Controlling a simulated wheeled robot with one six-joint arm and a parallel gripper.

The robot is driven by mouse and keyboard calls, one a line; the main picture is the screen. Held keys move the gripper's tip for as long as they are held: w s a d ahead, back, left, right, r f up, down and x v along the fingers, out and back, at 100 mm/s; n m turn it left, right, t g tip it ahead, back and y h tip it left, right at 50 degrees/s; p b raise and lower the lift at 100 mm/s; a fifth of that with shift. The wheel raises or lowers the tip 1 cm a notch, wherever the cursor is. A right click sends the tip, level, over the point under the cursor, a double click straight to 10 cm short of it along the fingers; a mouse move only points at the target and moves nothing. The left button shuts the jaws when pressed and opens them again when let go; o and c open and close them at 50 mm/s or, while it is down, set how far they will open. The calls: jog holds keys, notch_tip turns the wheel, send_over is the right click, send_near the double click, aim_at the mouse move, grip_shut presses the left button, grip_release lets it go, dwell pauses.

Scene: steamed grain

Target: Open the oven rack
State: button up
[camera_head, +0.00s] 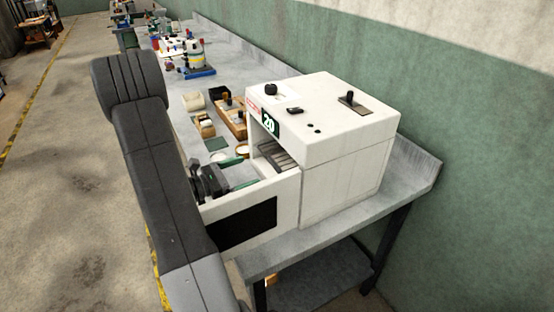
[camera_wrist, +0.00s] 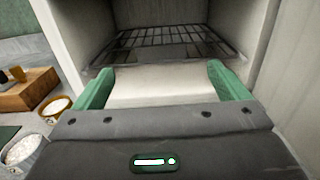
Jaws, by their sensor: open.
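The white oven (camera_head: 345,150) stands at the near end of the bench. Its door (camera_head: 282,208), with a dark window, is swung out toward the left, leaving the front open. The wire oven rack (camera_head: 278,155) is inside; in the wrist view the rack (camera_wrist: 158,38) lies ahead of my gripper, its dark bars horizontal. My gripper (camera_wrist: 162,78) is open, green fingers spread, facing into the oven opening. A pale surface shows between the fingers, and nothing is held. In the head view my gripper (camera_head: 238,184) is partly hidden by my arm and the door.
A wooden block (camera_head: 231,122) and small bowls, one golden-rimmed (camera_wrist: 52,107), sit left of the opening. The oven's side walls flank my gripper, with the door close beside it. Colored items (camera_head: 197,62) stand farther along the bench. A green wall runs behind.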

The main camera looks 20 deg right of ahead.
aim_at(274, 162)
jog(key=d+p, duration=0.1)
jog(key=d, duration=0.3)
jog(key=w+d, duration=0.1)
jog(key=d, duration=0.3)
jog(key=d+p, duration=0.1)
jog(key=d, duration=0.3)
jog(key=shift+w+d+p, duration=0.1)
jog(key=shift+w+p, duration=0.15)
jog(key=shift+p, duration=0.05)
jog(key=c, duration=1.4)
jog(key=a+b, duration=0.1)
jog(key=a, duration=0.4)
jog(key=s+a+b, duration=0.1)
jog(key=a, duration=0.5)
jog(key=s+a+b, duration=0.1)
jog(key=a, duration=0.5)
jog(key=shift+s+r+b, duration=0.1)
jog(key=shift+b, duration=0.2)
jog(key=o, duration=1.4)
jog(key=shift+a, duration=0.1)
jog(key=s+a+b, duration=0.2)
jog(key=a, duration=1.1)
jog(key=shift+a, duration=0.3)
